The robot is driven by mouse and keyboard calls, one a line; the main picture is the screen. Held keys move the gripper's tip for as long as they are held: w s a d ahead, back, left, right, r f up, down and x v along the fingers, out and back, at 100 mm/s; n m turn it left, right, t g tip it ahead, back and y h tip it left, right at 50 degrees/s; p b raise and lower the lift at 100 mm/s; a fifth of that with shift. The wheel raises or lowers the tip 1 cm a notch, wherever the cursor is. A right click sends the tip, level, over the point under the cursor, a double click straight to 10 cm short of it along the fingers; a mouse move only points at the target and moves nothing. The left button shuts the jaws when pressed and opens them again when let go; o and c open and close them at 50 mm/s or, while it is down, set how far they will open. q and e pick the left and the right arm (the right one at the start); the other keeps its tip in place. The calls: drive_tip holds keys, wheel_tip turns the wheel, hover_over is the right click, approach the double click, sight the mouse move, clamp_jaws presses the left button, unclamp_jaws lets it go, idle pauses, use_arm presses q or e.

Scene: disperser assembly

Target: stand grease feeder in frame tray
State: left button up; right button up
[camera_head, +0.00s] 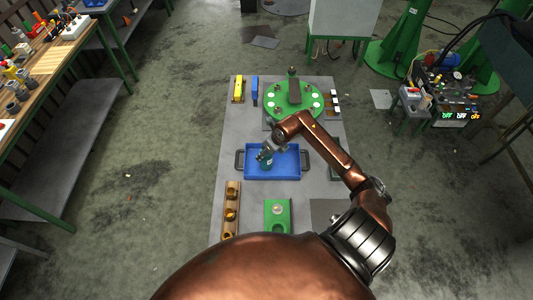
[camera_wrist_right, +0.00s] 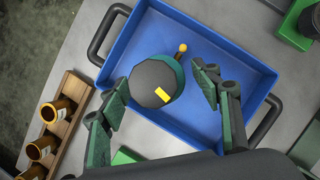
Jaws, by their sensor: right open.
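The grease feeder (camera_wrist_right: 150,78), a dark round cap with a yellow label on a teal body and a small yellow-tipped stub, is in the blue tray (camera_wrist_right: 228,133). It looks upright, seen from above, away from the tray walls. In the head view the feeder (camera_head: 267,163) shows as a small teal piece inside the tray (camera_head: 287,175), partly hidden by my gripper. My right gripper (camera_wrist_right: 162,90) is open, its fingers on either side of the feeder with visible gaps. It also shows in the head view (camera_head: 264,154). My left gripper is not in view.
A wooden rack (camera_head: 226,231) with amber jars stands front left of the tray. A green block (camera_head: 284,221) with a pale ball is in front. A round green fixture (camera_head: 274,100) stands behind. Yellow (camera_head: 239,90) and blue (camera_head: 254,92) pieces lie at the back left.

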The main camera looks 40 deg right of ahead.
drive_tip(key=b+v, duration=0.1)
drive_tip(key=v, duration=0.9)
drive_tip(key=shift+s+r, duration=0.1)
drive_tip(key=shift+r, duration=0.05)
